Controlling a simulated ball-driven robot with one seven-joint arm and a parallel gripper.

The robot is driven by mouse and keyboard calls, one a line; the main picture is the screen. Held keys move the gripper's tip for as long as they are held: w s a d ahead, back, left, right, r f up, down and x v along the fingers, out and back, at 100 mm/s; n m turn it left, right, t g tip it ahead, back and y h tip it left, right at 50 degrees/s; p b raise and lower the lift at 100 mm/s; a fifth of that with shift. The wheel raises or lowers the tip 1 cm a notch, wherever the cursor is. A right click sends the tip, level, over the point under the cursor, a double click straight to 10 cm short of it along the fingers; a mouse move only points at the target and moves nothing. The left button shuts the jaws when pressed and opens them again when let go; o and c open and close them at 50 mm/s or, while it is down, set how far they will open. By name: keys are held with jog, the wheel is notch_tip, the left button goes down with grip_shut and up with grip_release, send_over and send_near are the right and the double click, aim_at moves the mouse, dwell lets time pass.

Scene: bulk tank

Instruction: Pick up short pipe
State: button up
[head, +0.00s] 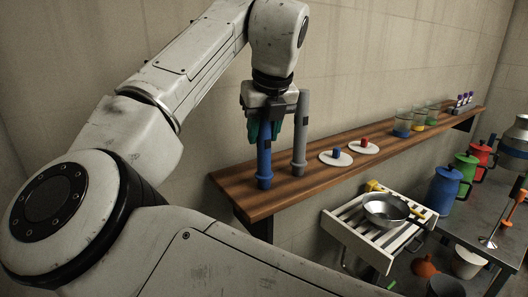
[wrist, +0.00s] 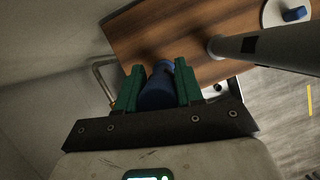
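Two upright pipes stand on the wooden shelf, a blue one (head: 264,160) and a grey one (head: 300,145). The blue pipe is a little thinner and stands near the shelf's left end. My gripper (head: 264,130) points down over it, with a green finger on either side of its upper part. In the wrist view, the blue pipe (wrist: 158,92) lies between the two green fingers of my gripper (wrist: 160,85) and nearly fills the gap. Whether the fingers press on it cannot be told. The grey pipe (wrist: 265,47) stands close by, to the right.
The wooden shelf (head: 235,193) also bears two white discs (head: 335,159) (head: 364,147) with small blue and red pieces, beakers (head: 403,124) and a vial rack (head: 463,102). Below right are a white slatted rack (head: 350,232) with a metal pan (head: 385,212) and coloured jugs (head: 446,190).

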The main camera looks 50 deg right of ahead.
jog(key=c, duration=0.5)
jog(key=shift+c, duration=0.2)
